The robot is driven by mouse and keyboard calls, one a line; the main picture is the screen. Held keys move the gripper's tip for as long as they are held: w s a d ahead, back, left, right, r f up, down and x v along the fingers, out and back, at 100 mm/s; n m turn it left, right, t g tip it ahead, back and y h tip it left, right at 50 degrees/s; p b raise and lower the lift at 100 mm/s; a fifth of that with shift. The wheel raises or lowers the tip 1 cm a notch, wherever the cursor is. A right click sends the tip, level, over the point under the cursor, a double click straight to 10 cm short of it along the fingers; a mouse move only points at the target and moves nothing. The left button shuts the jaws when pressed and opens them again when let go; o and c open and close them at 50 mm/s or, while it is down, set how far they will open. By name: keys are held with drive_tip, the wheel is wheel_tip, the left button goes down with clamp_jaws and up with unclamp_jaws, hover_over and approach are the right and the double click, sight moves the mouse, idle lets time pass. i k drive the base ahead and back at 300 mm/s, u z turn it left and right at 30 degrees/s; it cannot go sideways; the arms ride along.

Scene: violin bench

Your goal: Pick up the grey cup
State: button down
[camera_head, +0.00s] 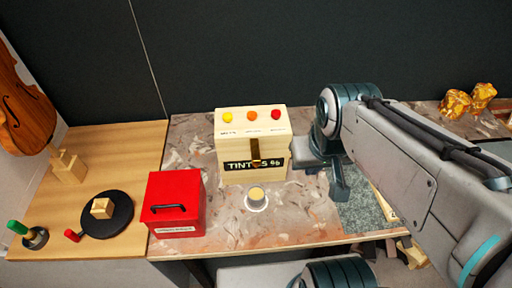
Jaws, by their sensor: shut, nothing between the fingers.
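The gripper is shut and empty. It is partly hidden by my arm, and its fingertips are small in the view.
The cream box (230,152) with coloured knobs stands right behind the cup. A red box (188,219) with a black handle stands left of it. A black round disc (119,218) bears a wooden block. Gold lumps (455,103) lie far right. Bench is bare around the cup's front.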

sight(256, 194)
drive_tip(key=z, duration=1.15)
drive_tip(key=k, duration=0.6)
drive_tip(key=u, duration=1.15)
